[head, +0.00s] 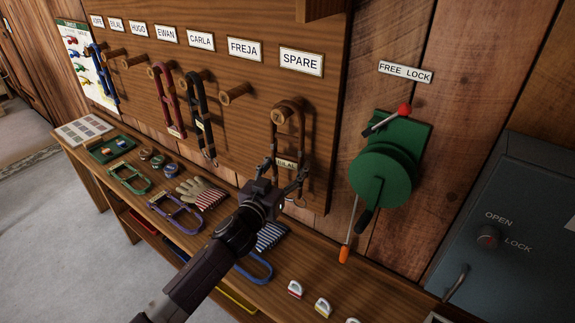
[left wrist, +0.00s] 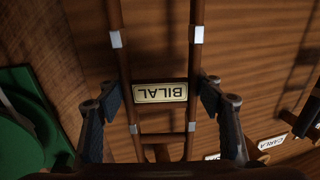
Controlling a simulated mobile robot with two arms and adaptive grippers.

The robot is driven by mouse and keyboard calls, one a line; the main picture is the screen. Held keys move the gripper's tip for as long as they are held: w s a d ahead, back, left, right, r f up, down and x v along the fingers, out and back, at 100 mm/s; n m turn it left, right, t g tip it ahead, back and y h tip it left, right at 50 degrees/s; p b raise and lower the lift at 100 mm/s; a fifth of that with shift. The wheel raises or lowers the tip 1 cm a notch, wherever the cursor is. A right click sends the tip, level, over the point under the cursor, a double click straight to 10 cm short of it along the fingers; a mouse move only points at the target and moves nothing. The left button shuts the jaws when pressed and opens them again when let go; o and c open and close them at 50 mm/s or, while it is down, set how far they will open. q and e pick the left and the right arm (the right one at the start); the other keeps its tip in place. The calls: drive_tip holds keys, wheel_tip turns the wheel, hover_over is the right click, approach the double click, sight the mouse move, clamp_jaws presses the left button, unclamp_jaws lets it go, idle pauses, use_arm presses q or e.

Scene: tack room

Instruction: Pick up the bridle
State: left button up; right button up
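A brown bridle (head: 288,120) with a BILAL nameplate (head: 286,163) hangs on the peg under the SPARE label (head: 301,61). My left gripper (head: 282,180) is at the lower part of this bridle, with its fingers spread. In the left wrist view, the brown straps and the BILAL nameplate (left wrist: 160,93) lie between the two fingers (left wrist: 160,98). The fingers are close beside the straps; I cannot tell whether they touch. My right gripper is in neither view.
Blue (head: 103,75), red (head: 167,100) and black (head: 199,112) bridles hang farther left on the board. Below, a bench (head: 265,295) carries halters, a glove and small items. A green crank device (head: 385,170) and a grey cabinet (head: 510,225) stand to the right.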

use_arm(q)
drive_tip(key=c, duration=1)
drive_tip(key=shift+r, duration=0.15)
drive_tip(key=shift+c, duration=0.3)
drive_tip(key=shift+r, duration=0.1)
